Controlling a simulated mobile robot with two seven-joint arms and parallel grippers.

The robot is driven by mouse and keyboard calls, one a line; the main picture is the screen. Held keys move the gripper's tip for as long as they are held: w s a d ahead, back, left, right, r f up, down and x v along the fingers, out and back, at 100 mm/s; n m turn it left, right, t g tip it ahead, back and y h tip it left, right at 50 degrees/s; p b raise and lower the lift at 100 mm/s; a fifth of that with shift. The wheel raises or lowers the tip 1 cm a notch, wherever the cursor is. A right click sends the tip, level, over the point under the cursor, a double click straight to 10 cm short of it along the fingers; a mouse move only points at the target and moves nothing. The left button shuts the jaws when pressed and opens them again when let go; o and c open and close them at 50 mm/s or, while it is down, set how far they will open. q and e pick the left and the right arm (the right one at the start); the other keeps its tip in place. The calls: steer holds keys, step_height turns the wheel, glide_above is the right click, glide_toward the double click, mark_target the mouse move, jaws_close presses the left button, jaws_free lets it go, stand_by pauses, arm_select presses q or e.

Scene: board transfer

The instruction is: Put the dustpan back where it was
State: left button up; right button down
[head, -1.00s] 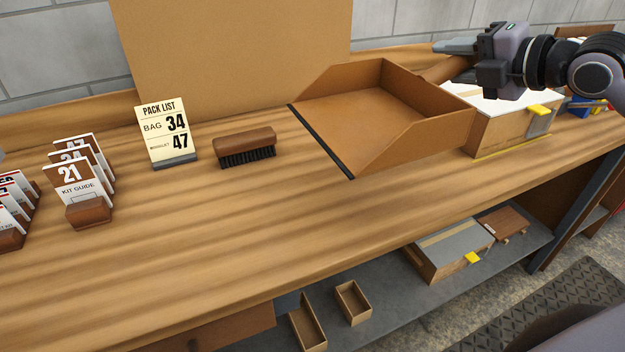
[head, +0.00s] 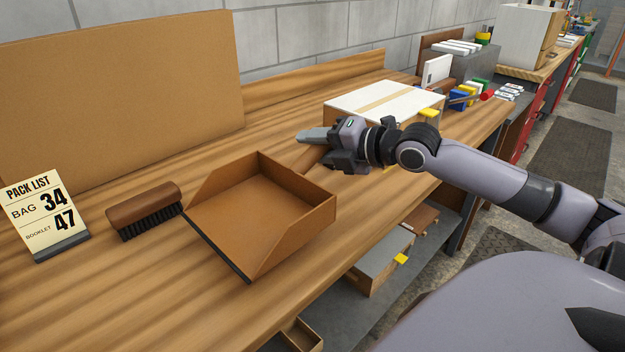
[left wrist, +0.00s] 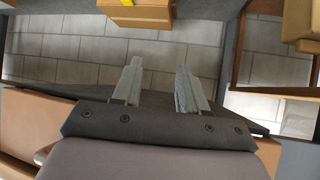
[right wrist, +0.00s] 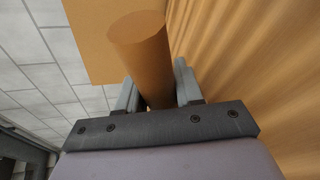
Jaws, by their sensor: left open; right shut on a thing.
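The brown dustpan (head: 245,210) is over the wooden bench in the head view, its dark front lip toward the lower left. Its handle points to the upper right, to my right gripper (head: 318,142). In the right wrist view the right gripper (right wrist: 158,90) is shut on the round brown handle (right wrist: 145,55). I cannot tell whether the pan touches the bench. My left gripper (left wrist: 155,85) is open and empty in the left wrist view, above the floor; it is outside the head view.
A brush (head: 145,210) lies just left of the dustpan, beside a pack list sign (head: 42,218). A white-topped box (head: 375,100) stands behind my right gripper. A large brown board (head: 120,90) stands at the back. Bare bench (head: 130,290) lies in front.

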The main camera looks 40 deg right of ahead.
step_height(320, 180, down, 7)
stand_by(0.4)
steer(key=shift+f+b, duration=0.15)
steer(key=shift+b, duration=0.15)
steer(key=c, duration=0.7)
jaws_free()
steer(key=shift+c, duration=0.2)
